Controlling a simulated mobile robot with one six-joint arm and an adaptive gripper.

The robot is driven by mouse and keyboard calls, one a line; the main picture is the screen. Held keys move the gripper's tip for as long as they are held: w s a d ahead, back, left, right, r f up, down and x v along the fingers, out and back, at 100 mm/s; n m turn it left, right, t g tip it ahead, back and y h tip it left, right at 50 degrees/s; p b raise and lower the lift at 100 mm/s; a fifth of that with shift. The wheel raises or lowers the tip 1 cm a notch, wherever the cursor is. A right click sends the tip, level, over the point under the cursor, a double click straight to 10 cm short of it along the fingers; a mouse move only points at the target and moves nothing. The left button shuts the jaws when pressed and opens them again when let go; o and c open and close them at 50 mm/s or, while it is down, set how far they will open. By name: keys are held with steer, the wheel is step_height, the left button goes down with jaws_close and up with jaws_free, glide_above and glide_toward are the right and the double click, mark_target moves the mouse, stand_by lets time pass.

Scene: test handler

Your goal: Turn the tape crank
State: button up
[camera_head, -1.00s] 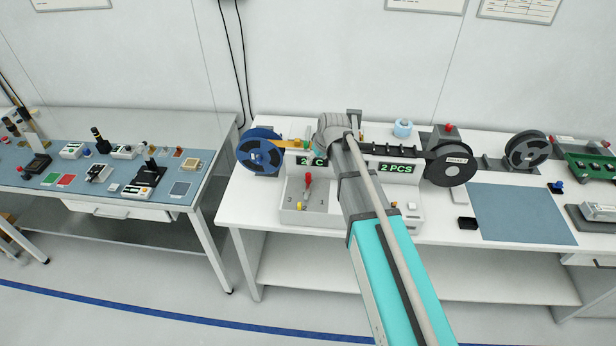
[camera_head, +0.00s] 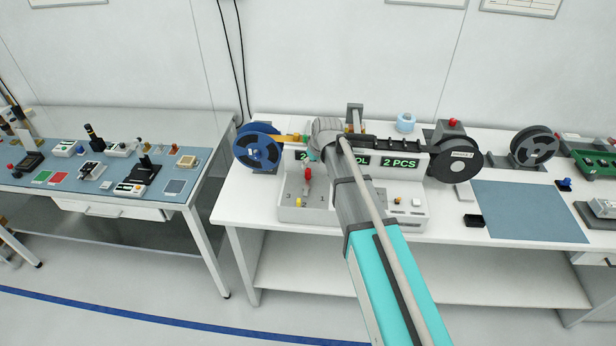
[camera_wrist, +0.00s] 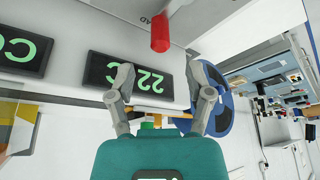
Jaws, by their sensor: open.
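The tape machine (camera_head: 292,212) is a light grey unit with green-lit displays and a blue reel (camera_head: 257,150) at its left end. A red-handled lever (camera_head: 307,174) stands on its front, near the marks 1 and 3. My gripper (camera_wrist: 160,84) is open and empty, with its fingers apart in front of the 22°C display (camera_wrist: 122,73). A red handle (camera_wrist: 160,32) is beyond the fingertips in the wrist view, and the blue reel (camera_wrist: 220,112) is beside the right finger. My arm hides part of the machine; I cannot tell which part is the tape crank.
A dark reel (camera_head: 453,161) is at the machine's right end. A blue mat (camera_head: 530,212) and a small black box (camera_head: 474,221) lie to its right. A second table with several small devices stands left across a gap. A light-blue roll (camera_head: 406,122) is behind the machine.

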mark_target(309, 170)
steer(key=shift+b+x, duration=2.8)
steer(key=shift+x, duration=0.55)
jaws_close()
